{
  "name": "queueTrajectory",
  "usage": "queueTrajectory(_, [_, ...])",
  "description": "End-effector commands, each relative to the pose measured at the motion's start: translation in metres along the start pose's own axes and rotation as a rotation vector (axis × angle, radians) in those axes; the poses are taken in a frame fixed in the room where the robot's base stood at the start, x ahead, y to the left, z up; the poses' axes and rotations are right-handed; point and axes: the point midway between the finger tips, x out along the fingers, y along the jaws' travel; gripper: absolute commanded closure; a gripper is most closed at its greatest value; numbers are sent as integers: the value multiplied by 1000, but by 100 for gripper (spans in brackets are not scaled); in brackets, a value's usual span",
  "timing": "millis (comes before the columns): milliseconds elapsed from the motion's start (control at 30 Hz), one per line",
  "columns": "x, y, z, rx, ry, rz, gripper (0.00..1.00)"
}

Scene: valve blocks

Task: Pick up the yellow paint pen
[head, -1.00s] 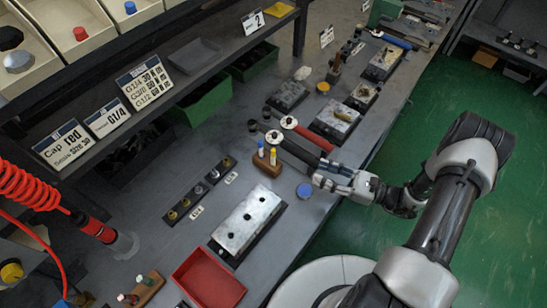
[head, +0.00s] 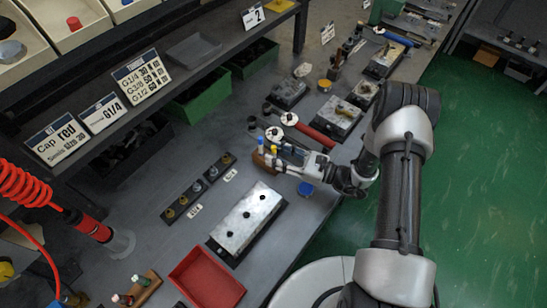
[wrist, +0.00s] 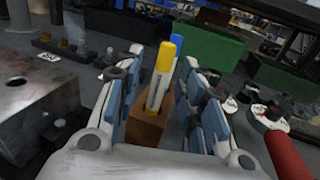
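The yellow paint pen (wrist: 162,76) has a yellow cap and a pale barrel. It stands in a brown wooden holder (wrist: 145,127) with a blue-capped pen (wrist: 178,50) just behind it. In the head view the yellow-capped pen (head: 274,151) and the holder (head: 263,160) are at the tip of my gripper (head: 284,158). In the wrist view my gripper (wrist: 163,66) is open, with one blue-padded finger on each side of the yellow pen. Gaps show between the pen and both fingers. The lower part of the pen is hidden in the holder.
A metal block with holes (head: 247,222) lies in front of the holder, and a small blue lid (head: 306,189) sits beside my gripper. A red-handled tool (head: 313,134) lies behind. A red tray (head: 207,279) is at the near edge.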

Motion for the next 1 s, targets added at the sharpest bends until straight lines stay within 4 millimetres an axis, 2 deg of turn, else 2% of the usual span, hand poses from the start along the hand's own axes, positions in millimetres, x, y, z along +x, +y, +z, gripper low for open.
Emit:
queueTrajectory(100, [13, 0, 0, -1, 0, 1, 64])
queueTrajectory(367, [15, -1, 1, -1, 0, -2, 64])
queueTrajectory(900, [15, 0, 0, -1, 0, -1, 99])
queueTrajectory(1000, [15, 0, 0, -1, 0, -1, 100])
